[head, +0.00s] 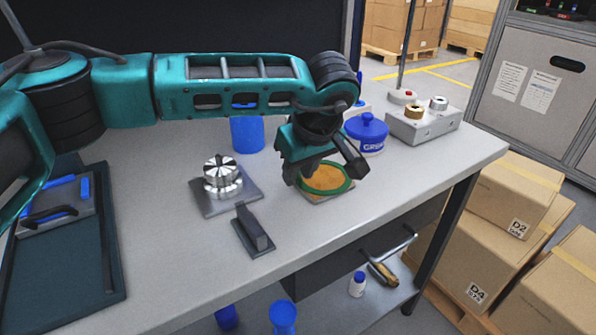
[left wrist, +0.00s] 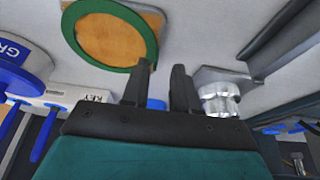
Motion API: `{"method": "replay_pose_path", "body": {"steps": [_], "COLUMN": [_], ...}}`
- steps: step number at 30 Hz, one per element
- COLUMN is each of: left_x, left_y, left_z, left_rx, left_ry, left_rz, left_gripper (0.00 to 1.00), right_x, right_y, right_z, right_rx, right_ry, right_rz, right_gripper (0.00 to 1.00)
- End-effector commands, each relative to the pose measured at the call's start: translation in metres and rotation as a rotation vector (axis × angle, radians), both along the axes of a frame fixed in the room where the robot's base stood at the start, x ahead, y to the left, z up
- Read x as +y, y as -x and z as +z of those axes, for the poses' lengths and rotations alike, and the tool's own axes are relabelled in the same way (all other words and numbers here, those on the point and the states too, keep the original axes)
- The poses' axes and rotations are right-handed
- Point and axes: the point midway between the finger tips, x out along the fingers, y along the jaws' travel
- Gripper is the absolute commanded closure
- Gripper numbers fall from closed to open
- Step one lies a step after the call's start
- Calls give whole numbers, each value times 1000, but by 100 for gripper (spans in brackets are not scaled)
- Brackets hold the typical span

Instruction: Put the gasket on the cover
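The gasket, a flat green ring (head: 346,186), lies around or on an orange-brown disc (head: 327,177) on a light square plate. The ring also shows at the top of the left wrist view (left wrist: 110,68). A round, stepped silver metal part (head: 222,174) sits on a grey square plate to the left; I cannot tell which part is the cover. My left gripper (head: 324,172) is at the ring, fingers pointing down and spread. In the left wrist view its fingers (left wrist: 161,76) are apart with nothing between them. My right gripper is not in view.
A dark block on a base (head: 253,231) stands in front. A dark mat (head: 75,285) lies left. The front middle of the bench is clear.

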Motion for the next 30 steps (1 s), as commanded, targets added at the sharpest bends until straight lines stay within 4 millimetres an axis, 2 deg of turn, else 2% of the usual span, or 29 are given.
{"method": "replay_pose_path", "body": {"steps": [9,15,20,30], "left_x": [-16,-23,-24,-24], "left_y": [21,31,34,34], "left_z": [66,92,100,101], "left_rx": [-2,0,-1,1], "left_ry": [0,-1,-1,-1], "left_rz": [-2,-2,-1,-1], "left_gripper": [72,72,72,72], "right_x": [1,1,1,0], "right_y": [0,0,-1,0], "right_z": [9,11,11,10], "right_rx": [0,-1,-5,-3], "right_ry": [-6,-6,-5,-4], "right_rz": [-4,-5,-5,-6], "right_gripper": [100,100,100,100]}}
